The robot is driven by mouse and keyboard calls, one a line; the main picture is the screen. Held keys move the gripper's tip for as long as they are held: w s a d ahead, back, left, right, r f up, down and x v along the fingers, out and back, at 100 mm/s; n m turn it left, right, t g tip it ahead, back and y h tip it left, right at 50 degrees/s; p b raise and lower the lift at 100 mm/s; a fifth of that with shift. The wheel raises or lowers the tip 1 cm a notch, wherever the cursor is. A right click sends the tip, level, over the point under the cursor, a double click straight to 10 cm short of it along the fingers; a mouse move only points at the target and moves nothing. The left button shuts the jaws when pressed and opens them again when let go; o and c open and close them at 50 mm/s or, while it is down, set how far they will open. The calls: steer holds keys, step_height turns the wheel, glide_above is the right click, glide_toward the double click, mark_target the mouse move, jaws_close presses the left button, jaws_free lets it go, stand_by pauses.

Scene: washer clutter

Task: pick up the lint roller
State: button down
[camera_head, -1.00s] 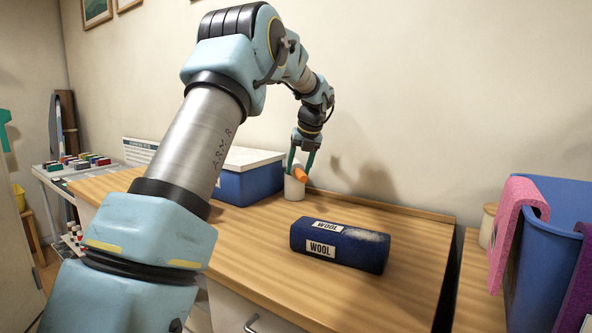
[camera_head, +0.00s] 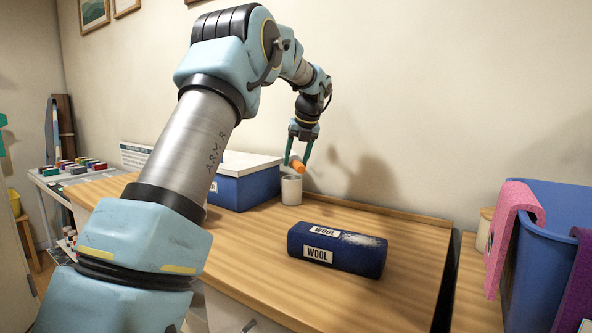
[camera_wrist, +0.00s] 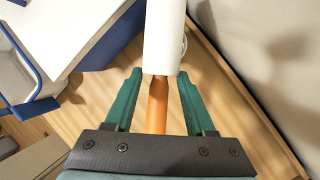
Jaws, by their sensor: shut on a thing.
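The lint roller has an orange handle (camera_head: 299,166) and a white roller (camera_wrist: 163,36). My gripper (camera_head: 297,158) points down at the back of the wooden worktop, its teal fingers on either side of the handle. In the wrist view the handle runs between the fingers, with the white roller beyond the fingertips. My gripper is shut on the lint roller.
A dark blue WOOL bundle (camera_head: 337,249) lies at the front of the worktop (camera_head: 265,240). A blue bin (camera_head: 543,250) with pink cloth stands at right. The wall is close behind.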

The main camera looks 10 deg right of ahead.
mark_target(296, 159)
step_height(296, 159, up, 24)
steer(key=p, duration=0.8)
steer(key=shift+p, duration=0.3)
steer(key=c, duration=0.9)
jaws_free()
steer(key=c, duration=0.5)
